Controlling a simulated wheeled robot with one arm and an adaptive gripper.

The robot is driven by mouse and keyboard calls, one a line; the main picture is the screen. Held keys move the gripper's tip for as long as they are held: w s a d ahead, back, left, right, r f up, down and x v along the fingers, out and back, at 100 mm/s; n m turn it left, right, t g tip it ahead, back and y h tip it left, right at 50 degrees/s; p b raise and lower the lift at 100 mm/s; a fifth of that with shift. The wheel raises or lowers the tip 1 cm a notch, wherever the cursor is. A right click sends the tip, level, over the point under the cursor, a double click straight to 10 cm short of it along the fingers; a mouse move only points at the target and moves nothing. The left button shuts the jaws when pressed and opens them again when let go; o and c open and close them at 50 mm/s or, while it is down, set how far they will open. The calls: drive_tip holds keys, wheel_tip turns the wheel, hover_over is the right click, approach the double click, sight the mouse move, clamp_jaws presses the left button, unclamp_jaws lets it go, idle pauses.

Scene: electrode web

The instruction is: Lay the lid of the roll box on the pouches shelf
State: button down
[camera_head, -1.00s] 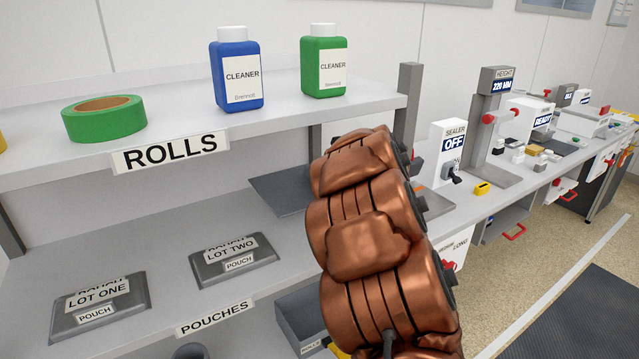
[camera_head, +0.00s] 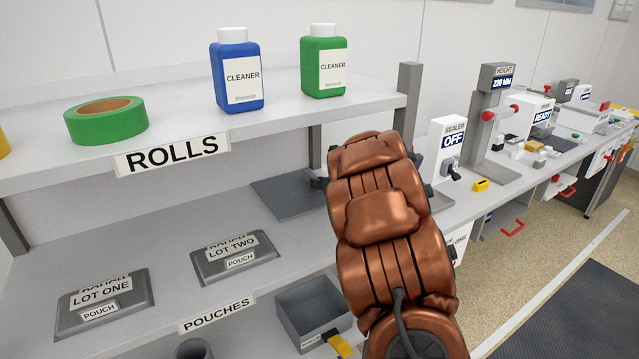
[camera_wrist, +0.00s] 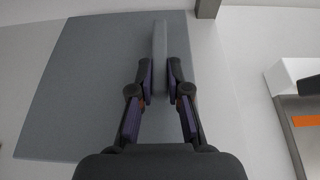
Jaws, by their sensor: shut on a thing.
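The grey, flat lid (camera_head: 282,196) is at the right end of the pouches shelf (camera_head: 150,243), low at the surface and looking level. I cannot tell whether it fully rests there. In the wrist view the lid (camera_wrist: 85,90) fills the left and middle, with a thin upright grip (camera_wrist: 160,45) rising from it. My gripper (camera_wrist: 161,80) is shut on that grip. In the head view my copper arm hides most of the gripper and the lid's right part. The roll box (camera_head: 330,327) stands open below the shelf's front edge, labelled ROLLS.
LOT ONE (camera_head: 105,302) and LOT TWO (camera_head: 236,258) pouch trays lie left of the lid. The rolls shelf (camera_head: 180,121) is above, with green tape (camera_head: 105,124) and two cleaner bottles (camera_head: 236,75). A post (camera_head: 407,100) and the sealer (camera_head: 447,150) stand to the right.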

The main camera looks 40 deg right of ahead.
drive_tip(key=shift+f, duration=0.1)
drive_tip(key=c, duration=1.1)
unclamp_jaws()
drive_tip(key=shift+c, duration=0.2)
drive_tip(key=shift+s, duration=0.1)
drive_tip(key=shift+b+v, duration=1.4)
drive_tip(key=shift+v, duration=4.55)
drive_tip(key=shift+r, duration=0.2)
